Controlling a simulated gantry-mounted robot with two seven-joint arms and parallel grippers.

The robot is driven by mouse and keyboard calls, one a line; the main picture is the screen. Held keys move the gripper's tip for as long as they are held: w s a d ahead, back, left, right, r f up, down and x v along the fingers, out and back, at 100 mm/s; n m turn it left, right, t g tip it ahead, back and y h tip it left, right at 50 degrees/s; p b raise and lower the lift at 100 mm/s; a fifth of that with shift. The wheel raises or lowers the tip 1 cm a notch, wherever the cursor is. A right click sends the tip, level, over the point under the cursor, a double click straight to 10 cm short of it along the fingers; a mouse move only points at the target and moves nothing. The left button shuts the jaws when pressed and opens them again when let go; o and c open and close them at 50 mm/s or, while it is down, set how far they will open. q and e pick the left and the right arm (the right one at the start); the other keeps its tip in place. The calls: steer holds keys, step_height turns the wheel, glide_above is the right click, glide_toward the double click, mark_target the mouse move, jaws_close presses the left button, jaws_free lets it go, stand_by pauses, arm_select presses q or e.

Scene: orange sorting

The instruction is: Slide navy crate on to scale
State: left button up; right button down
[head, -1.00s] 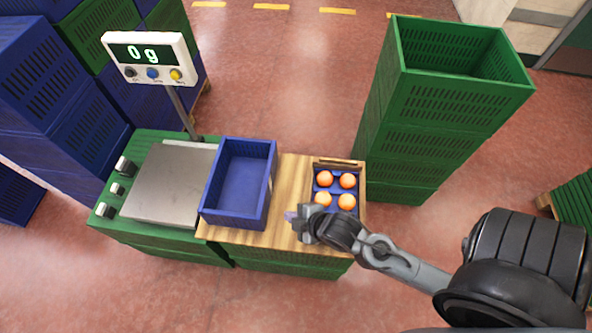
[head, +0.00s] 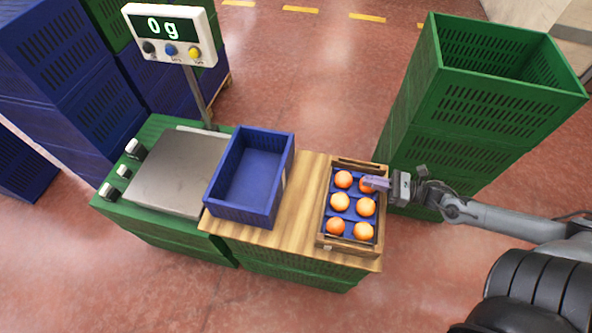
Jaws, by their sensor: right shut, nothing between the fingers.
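The empty navy crate (head: 245,215) stands upright on the wooden board (head: 298,205), its left side close against the scale's edge. The scale (head: 175,175) has a bare grey metal plate on a green base, and its display (head: 168,29) reads 0 g. My right gripper (head: 375,184) is shut and empty. It is over the upper right of the small wooden tray of oranges, apart from the navy crate. I cannot tell whether it touches an orange. My left gripper is not in view.
The wooden tray (head: 346,246) holds several oranges on a blue insert, to the right of the navy crate. A tall stack of green crates (head: 480,110) stands behind at right. Navy crates (head: 60,80) are stacked at far left. Some bare board separates crate and tray.

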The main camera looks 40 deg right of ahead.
mark_target(286, 164)
steer(key=shift+d+f+n, duration=0.2)
steer(key=shift+n, duration=0.1)
steer(key=shift+w, duration=0.15)
steer(key=b+x, duration=0.4)
steer(key=x, duration=0.7)
steer(key=b+x, duration=0.4)
steer(key=x, duration=0.7)
steer(key=shift+a+f+b, duration=0.15)
steer(key=shift+a+b, duration=0.25)
steer(key=shift+a, duration=0.1)
steer(key=shift+w+a, duration=0.3)
steer(key=shift+w, duration=0.05)
